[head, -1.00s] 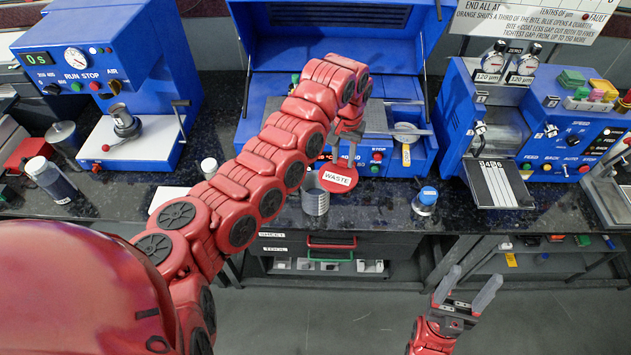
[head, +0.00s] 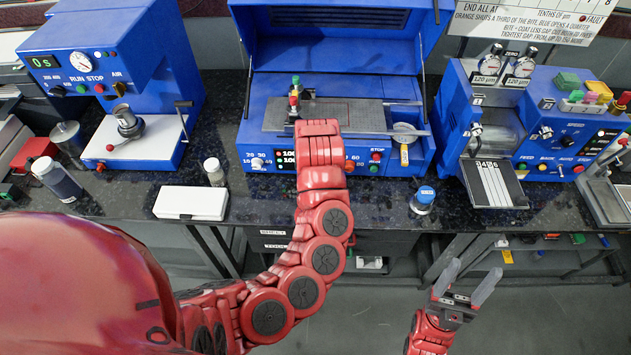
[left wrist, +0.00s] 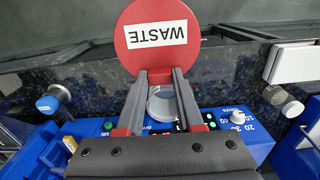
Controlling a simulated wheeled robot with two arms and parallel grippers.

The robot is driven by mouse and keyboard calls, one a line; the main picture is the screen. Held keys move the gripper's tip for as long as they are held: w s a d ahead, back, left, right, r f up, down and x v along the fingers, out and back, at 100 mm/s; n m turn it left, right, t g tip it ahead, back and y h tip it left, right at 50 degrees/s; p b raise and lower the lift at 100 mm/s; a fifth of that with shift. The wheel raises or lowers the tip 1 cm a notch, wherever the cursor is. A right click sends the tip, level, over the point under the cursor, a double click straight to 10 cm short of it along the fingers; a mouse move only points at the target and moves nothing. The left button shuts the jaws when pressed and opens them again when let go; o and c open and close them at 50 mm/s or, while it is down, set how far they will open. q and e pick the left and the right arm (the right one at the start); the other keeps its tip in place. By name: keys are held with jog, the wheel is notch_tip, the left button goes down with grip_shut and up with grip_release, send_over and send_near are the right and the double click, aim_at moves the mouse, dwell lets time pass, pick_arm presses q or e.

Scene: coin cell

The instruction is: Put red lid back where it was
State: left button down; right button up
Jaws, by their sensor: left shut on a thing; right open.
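The red lid (left wrist: 157,45) is a round disc with a white "WASTE" label, upside down in the left wrist view. My left gripper (left wrist: 161,75) is shut on it and holds it up above the counter. A grey, round-mouthed container (left wrist: 163,104) shows between the fingers, partly covered by them and the lid; I cannot tell the gap between lid and rim. In the head view my left arm hides the lid, the container and the left gripper. My right gripper (head: 474,274) is open and empty, in front of the counter at the lower right.
A white box (head: 191,203) and a small capped vial (head: 214,171) stand left of my left arm. A blue-capped bottle (head: 423,200) stands to the right. A blue machine (head: 262,130) with an open hood is behind. The dark counter (head: 375,205) is clear before the bottle.

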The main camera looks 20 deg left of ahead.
pick_arm(q)
jog(key=shift+s+a, duration=0.1)
jog(key=shift+s, duration=0.3)
jog(key=shift+w+a+f, duration=0.1)
jog(key=shift+w+a, duration=0.05)
jog(key=w, duration=0.2)
jog(key=w+a+b, duration=0.1)
jog(key=w, duration=0.1)
jog(key=w+a+f, duration=0.1)
jog(key=w, duration=0.2)
jog(key=shift+w, duration=0.1)
jog(key=w+a+f+b, duration=0.2)
jog(key=w+f, duration=0.2)
jog(key=w, duration=0.3)
jog(key=shift+w, duration=0.2)
